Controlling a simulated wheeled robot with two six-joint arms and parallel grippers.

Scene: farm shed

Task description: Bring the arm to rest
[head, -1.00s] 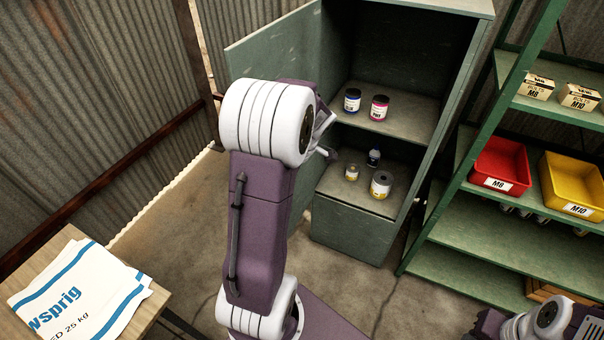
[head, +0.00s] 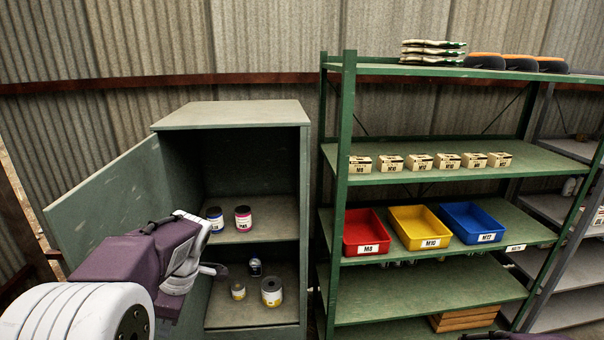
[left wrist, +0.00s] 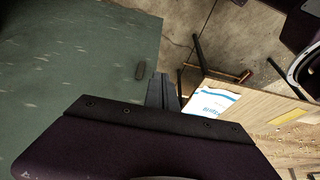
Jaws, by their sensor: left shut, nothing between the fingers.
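My left arm (head: 130,258) comes in from the lower left in the head view, bent in front of the green cabinet's open door (head: 112,200). Its fingers cannot be made out clearly there. In the left wrist view my left gripper (left wrist: 162,92) is shut with nothing between its fingers.
The cabinet (head: 232,115) holds several small tins. A green shelf rack (head: 430,260) with red (head: 366,247), yellow (head: 420,242) and blue (head: 472,237) bins stands to its right. A table (left wrist: 250,112) with a white bag (left wrist: 210,102) shows in the left wrist view.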

